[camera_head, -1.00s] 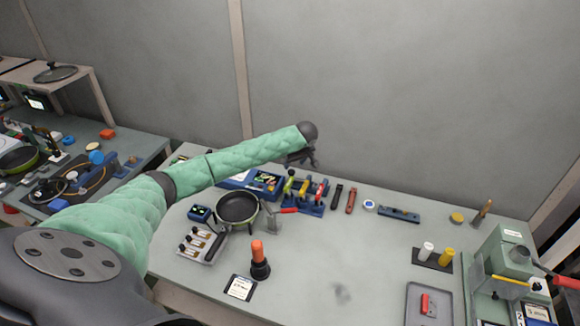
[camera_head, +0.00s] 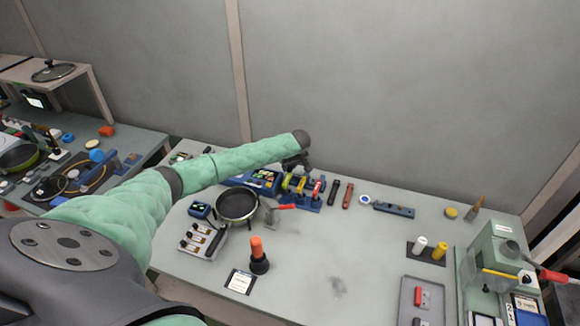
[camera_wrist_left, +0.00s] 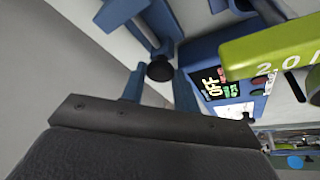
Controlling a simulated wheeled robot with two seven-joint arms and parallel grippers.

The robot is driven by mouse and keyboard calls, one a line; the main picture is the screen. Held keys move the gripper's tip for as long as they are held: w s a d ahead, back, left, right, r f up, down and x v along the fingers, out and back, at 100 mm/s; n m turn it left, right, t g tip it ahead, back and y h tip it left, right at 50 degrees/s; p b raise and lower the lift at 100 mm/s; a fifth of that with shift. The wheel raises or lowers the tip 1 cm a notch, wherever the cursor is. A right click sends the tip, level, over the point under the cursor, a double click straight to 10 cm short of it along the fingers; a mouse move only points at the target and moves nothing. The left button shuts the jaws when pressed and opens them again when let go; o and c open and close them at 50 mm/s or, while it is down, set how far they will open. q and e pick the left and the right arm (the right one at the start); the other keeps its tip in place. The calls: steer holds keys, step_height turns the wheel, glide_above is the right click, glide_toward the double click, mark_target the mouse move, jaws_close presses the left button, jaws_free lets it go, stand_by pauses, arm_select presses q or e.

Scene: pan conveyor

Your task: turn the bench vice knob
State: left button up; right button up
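In the left wrist view a dark round knob (camera_wrist_left: 160,69) sits on the end of a blue vice-like body (camera_wrist_left: 150,20), which is cut off by the top edge. My left gripper (camera_wrist_left: 159,86) is open, with one blue finger on each side of the knob. I cannot tell whether either finger touches it. In the head view my left gripper (camera_head: 297,162) is above the back of the bench, by the blue tool rack (camera_head: 308,198). The knob cannot be made out there, close to or behind the gripper. My right gripper is out of view.
A blue device with an "OFF" display (camera_wrist_left: 218,85) and a green tool (camera_wrist_left: 265,50) are close right of the fingers. The middle of the bench (camera_head: 340,255) is clear.

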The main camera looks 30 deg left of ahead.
arm_select(q)
steer(key=shift+c, duration=1)
steer(key=shift+m, duration=0.3)
